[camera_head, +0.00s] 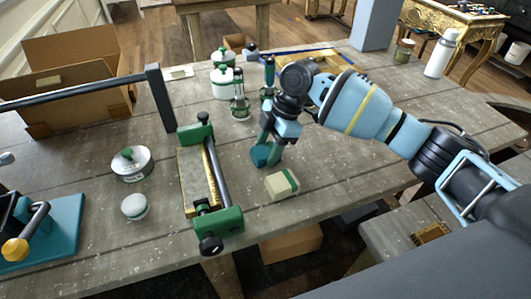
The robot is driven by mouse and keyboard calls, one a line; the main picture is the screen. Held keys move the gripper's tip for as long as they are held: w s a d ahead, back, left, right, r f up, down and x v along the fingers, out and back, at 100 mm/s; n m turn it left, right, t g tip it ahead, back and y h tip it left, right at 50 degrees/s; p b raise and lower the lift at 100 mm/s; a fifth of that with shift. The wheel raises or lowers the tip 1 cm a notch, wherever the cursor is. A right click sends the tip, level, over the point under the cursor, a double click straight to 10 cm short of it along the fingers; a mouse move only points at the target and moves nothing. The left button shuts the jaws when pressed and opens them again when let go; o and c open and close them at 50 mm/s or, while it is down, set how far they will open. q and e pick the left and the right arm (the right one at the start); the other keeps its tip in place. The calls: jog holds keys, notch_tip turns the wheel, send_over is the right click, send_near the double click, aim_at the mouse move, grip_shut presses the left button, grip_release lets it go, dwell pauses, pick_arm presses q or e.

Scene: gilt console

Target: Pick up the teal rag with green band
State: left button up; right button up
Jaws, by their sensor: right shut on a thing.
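My right arm comes in from the right, and its gripper (270,142) points down over the middle of the table. It is shut on a small dark teal thing, which looks like the teal rag (261,156). The rag sits at the fingertips, partly hidden by them, and its green band cannot be made out. I cannot tell whether the rag touches the table. My left gripper is not in view.
A beige block with a green stripe (281,185) lies just in front of the gripper. A green-ended clamp frame (216,180) stands to its left. Green-capped jars (222,82) and bottles stand behind. A white lidded pot (132,165) is farther left. The table (365,160) is clear to the right.

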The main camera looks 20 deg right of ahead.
aim_at(268, 149)
jog(key=shift+r, duration=0.1)
notch_tip(268, 149, up, 10)
dwell(0.5)
jog(key=shift+o, duration=1.3)
jog(key=shift+c, duration=1)
